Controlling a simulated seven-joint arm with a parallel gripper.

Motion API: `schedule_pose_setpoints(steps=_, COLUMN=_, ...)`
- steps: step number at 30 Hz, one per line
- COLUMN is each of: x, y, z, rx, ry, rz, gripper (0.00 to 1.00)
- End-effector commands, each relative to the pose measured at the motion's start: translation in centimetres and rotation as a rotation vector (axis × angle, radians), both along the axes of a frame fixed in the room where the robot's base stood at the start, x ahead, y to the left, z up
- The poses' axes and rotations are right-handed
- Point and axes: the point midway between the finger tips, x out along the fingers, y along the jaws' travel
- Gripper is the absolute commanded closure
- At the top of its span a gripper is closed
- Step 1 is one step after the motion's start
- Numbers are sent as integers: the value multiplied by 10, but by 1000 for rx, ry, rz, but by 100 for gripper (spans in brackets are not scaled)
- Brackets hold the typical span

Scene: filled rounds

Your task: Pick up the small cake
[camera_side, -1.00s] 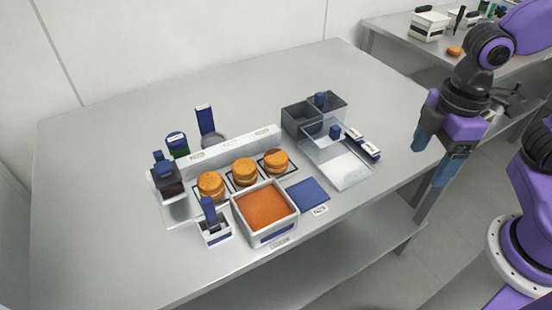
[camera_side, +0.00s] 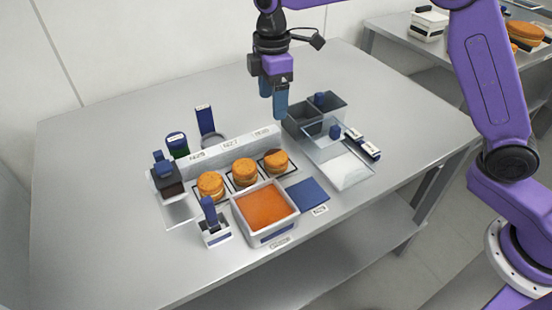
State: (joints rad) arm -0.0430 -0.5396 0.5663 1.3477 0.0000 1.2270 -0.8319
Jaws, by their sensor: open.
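Three small round orange-brown cakes sit in a row on the station at the middle of the table: a left cake (camera_side: 211,186), a middle cake (camera_side: 244,172) and a right cake (camera_side: 276,162). Each stands on its own dark-edged square. They look alike, and I cannot tell which one the task means. My gripper (camera_side: 273,108) points down with its blue fingers, above the table behind the right cake. It is open and empty, apart from the cakes. The gap between the fingers is hard to see from this side.
A white box with orange filling (camera_side: 266,208) stands in front of the cakes. A blue square (camera_side: 308,195) lies beside it. Grey bins (camera_side: 302,119) and a clear tray (camera_side: 345,172) stand to the right. A white label ledge (camera_side: 228,147) runs behind the cakes. The table's left side is clear.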

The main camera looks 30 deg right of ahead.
Motion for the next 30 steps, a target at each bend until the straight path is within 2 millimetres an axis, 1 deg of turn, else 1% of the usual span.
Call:
schedule_pose_setpoints(steps=3, x=9, y=1, z=-3, rx=-2, ry=2, rz=8, gripper=22)
schedule_pose_setpoints(steps=7, x=10, y=1, z=-14, rx=-2, ry=2, rz=11, gripper=22)
schedule_pose_setpoints(steps=21, x=9, y=0, z=-99, rx=-3, ry=5, rz=8, gripper=22)
schedule_pose_setpoints(steps=24, x=9, y=0, z=-113, rx=-2, ry=2, rz=8, gripper=22)
schedule_pose_setpoints(steps=27, x=9, y=0, z=-121, rx=-2, ry=2, rz=8, gripper=22)
schedule_pose_setpoints(steps=30, x=9, y=-1, z=-126, rx=-1, ry=1, rz=8, gripper=22)
